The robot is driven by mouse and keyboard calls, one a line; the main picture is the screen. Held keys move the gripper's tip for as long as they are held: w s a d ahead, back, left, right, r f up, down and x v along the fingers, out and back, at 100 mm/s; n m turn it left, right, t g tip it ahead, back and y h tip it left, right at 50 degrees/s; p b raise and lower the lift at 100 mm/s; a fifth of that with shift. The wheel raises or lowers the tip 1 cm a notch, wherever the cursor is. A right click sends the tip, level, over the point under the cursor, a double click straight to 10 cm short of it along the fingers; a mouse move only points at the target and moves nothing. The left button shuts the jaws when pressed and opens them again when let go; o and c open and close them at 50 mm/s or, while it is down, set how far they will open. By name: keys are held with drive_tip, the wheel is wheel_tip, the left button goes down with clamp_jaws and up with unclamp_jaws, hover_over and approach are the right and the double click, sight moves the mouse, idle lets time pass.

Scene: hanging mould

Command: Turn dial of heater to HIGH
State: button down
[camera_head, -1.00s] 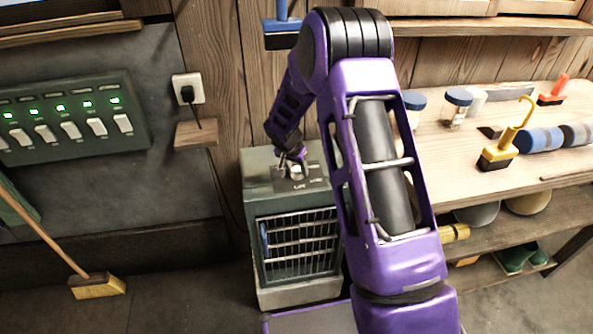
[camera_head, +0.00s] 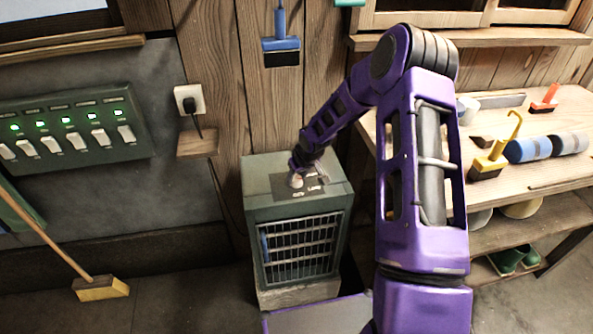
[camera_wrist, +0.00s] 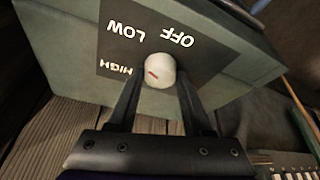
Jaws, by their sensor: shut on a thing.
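My gripper (camera_wrist: 160,82) is shut on the dial, one dark finger on each side. In the head view my gripper (camera_head: 298,170) is at the heater's top and partly hides the dial and labels.
A switch panel (camera_head: 70,131) with green lights and a plugged socket (camera_head: 189,100) are on the wall at left. A broom (camera_head: 100,288) stands below. A workbench (camera_head: 545,187) with brushes and rolls is at right, behind my arm. A blue brush (camera_head: 281,50) hangs above.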

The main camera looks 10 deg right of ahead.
drive_tip(key=n+y, duration=0.1)
drive_tip(key=n, duration=0.1)
drive_tip(key=n+g+y, duration=0.1)
drive_tip(key=n, duration=0.2)
drive_tip(key=shift+w+d+n, duration=0.1)
drive_tip(key=shift+d+n, duration=0.05)
drive_tip(key=shift+n, duration=0.15)
drive_tip(key=n+g, duration=0.1)
drive_tip(key=n, duration=0.1)
drive_tip(key=n+g+y+b, duration=0.1)
drive_tip(key=n, duration=0.2)
drive_tip(key=shift+f, duration=0.1)
drive_tip(key=shift+d+n, duration=0.1)
drive_tip(key=shift+n, duration=0.3)
drive_tip(key=shift+c, duration=1.6)
unclamp_jaws()
drive_tip(key=shift+w, duration=0.1)
drive_tip(key=v, duration=1.7)
drive_tip(key=shift+w+r, duration=0.2)
drive_tip(key=shift+r, duration=0.1)
